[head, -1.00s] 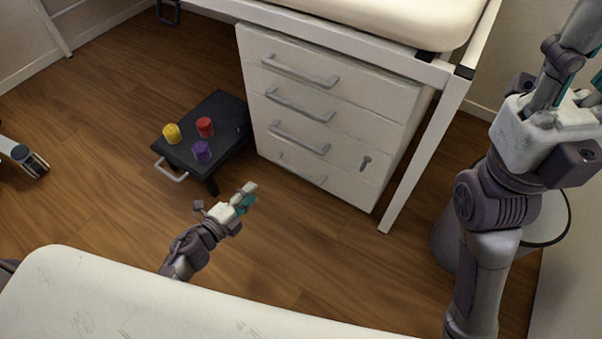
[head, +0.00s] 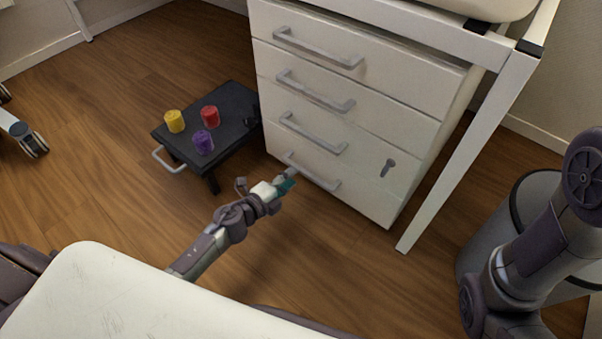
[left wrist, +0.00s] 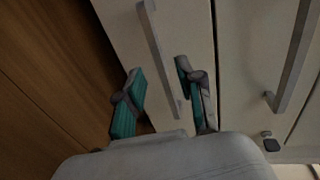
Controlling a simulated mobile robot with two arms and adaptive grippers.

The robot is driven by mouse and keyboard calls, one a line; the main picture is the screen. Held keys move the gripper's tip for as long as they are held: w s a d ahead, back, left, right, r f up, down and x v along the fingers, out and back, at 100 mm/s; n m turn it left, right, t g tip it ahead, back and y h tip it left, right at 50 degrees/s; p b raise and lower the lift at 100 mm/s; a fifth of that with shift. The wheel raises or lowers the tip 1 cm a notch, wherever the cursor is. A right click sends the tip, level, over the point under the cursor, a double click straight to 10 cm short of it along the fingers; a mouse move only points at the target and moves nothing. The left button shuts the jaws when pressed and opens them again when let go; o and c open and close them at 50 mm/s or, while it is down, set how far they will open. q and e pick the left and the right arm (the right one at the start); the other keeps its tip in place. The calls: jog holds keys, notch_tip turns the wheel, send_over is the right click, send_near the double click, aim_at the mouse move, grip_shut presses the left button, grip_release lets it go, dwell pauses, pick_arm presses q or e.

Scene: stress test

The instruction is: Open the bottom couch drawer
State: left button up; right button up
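The white drawer cabinet (head: 440,95) has several drawers stacked under a white frame. The bottom drawer (head: 362,203) is shut flush, with a grey bar handle (head: 318,176). My left gripper (head: 287,181) is low in front of the cabinet, at the left end of that handle. In the left wrist view its teal fingers (left wrist: 162,98) are spread apart, one on each side of the bottom handle (left wrist: 160,55). A gap shows between the fingers and the bar. My right arm is at the right edge of the head view; its gripper is out of frame.
A low black table (head: 228,102) with yellow (head: 174,121), red (head: 210,116) and purple (head: 204,142) pieces stands left of the cabinet. A white frame leg (head: 470,150) is to the right. A grey bin (head: 480,245) stands at the right. Wooden floor in front is clear.

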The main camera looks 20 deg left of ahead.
aim_at(300, 170)
pick_arm(q)
jog(key=b+x, duration=0.1)
jog(key=x, duration=0.4)
jog(key=shift+w, duration=0.25)
grip_shut()
